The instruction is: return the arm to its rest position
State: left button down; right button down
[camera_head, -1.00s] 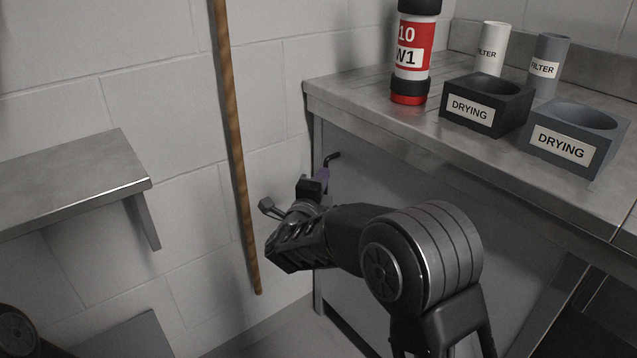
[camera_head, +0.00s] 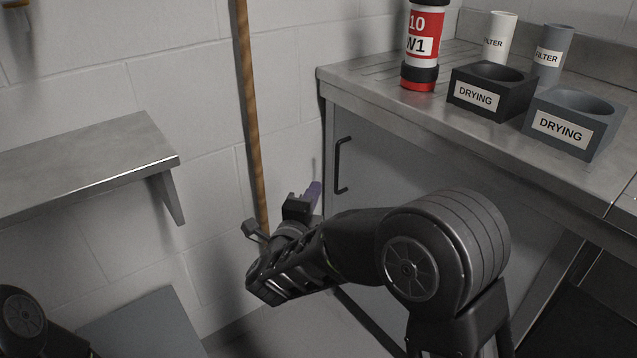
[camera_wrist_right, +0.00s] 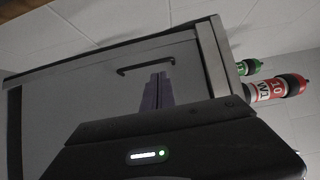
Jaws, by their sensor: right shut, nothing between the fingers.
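My right arm reaches in from the lower right in the head view, bent at a large round joint. Its right gripper (camera_head: 313,196) points away from me, in front of the cabinet's left edge and below the countertop. Its purple fingers also show in the right wrist view (camera_wrist_right: 155,90), shut with nothing between them, against the cabinet door behind. Part of my left arm (camera_head: 22,312) shows at the lower left corner of the head view; its gripper is out of view.
A steel counter (camera_head: 370,95) holds a red-and-white tube (camera_head: 421,45), a black DRYING block (camera_head: 489,92), a grey DRYING block (camera_head: 572,125) and two FILTER cylinders. A door handle (camera_head: 341,165) juts out near the gripper. A steel shelf (camera_head: 85,160) and a wooden pole (camera_head: 249,100) stand left.

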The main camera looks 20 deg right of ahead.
dwell(0.3)
